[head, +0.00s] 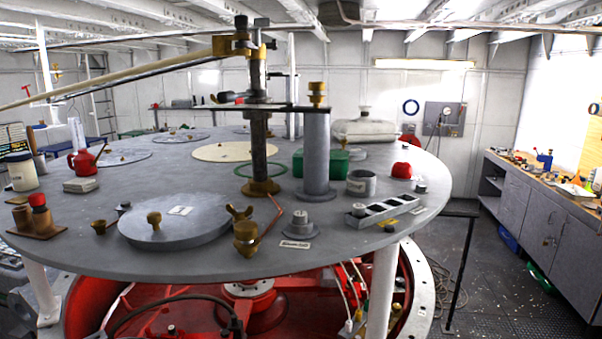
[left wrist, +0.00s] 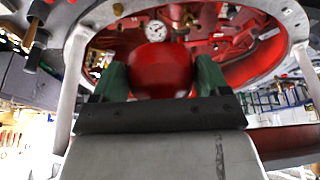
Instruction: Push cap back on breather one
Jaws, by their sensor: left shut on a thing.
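In the left wrist view my left gripper (left wrist: 162,82) has two green fingers, one on each side of a glossy red rounded cap (left wrist: 162,68), and is shut on it. The cap's far side is hidden. In the head view a brown base plate (head: 48,228) stands at the left edge of the round grey table. On it are a bare brown breather (head: 20,217) and a breather with a red cap (head: 38,201). I cannot read any number on them. Neither of my grippers shows in the head view.
The round grey table (head: 350,237) carries a disc lid (head: 172,222), a brass wing-nut fitting (head: 246,236), a central post (head: 259,150), a grey cylinder (head: 316,155), a red oil can (head: 83,162) and a jar (head: 21,172). Red machinery lies below. Floor is open at right.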

